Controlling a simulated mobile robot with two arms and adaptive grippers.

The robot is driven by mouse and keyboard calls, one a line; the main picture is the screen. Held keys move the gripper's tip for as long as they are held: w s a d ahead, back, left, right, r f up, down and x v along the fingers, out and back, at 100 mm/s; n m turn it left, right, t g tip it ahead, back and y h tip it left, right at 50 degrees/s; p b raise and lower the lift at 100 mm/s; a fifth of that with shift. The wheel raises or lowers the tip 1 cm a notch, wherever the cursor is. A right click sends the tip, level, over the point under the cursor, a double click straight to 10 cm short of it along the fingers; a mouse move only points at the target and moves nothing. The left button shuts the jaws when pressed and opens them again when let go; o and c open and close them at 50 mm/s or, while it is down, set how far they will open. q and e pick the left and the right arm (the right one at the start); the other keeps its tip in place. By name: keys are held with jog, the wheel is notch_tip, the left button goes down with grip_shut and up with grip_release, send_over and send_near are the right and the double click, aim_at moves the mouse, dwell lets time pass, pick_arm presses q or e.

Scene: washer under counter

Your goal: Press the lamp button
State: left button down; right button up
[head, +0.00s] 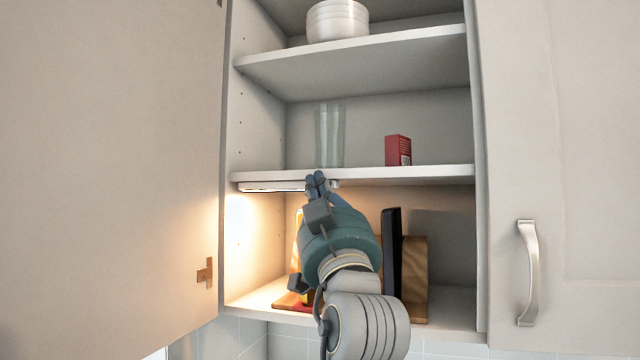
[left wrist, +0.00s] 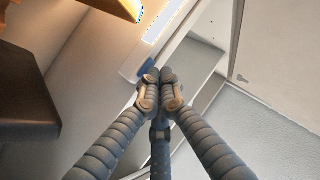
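The lamp (head: 272,187) is a thin white strip fixed under the middle cabinet shelf. Warm light falls on the wall below it. In the left wrist view, the lamp (left wrist: 164,22) has a bright strip and a pale end with a small blue patch, which looks like the button (left wrist: 147,68). My left gripper (head: 317,179) has its fingers together and empty, at the shelf's front edge by the lamp's right end. In the wrist view the fingertips (left wrist: 160,76) overlap the lamp's end just beside the blue patch; I cannot tell whether they touch. My right gripper is not in view.
The middle shelf (head: 440,174) holds a clear glass (head: 329,135) and a red box (head: 398,150). White bowls (head: 337,20) stand above. Below are wooden boards (head: 414,270) and a dark upright object (head: 391,250). An open door (head: 110,170) stands at left.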

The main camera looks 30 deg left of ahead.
pick_arm(q)
jog(key=shift+w, duration=0.15)
dwell(0.3)
jog(key=shift+s+d, duration=0.1)
jog(key=shift+s, duration=0.65)
jog(key=shift+s+d+b, duration=0.15)
jog(key=shift+s+d, duration=0.1)
jog(key=shift+s, duration=0.7)
jog(key=shift+s+d+b, duration=0.15)
jog(key=shift+s+d, duration=0.05)
jog(key=shift+s, duration=0.8)
jog(key=shift+s+d+b, duration=0.15)
jog(key=shift+s+d, duration=0.1)
jog(key=shift+s, duration=0.7)
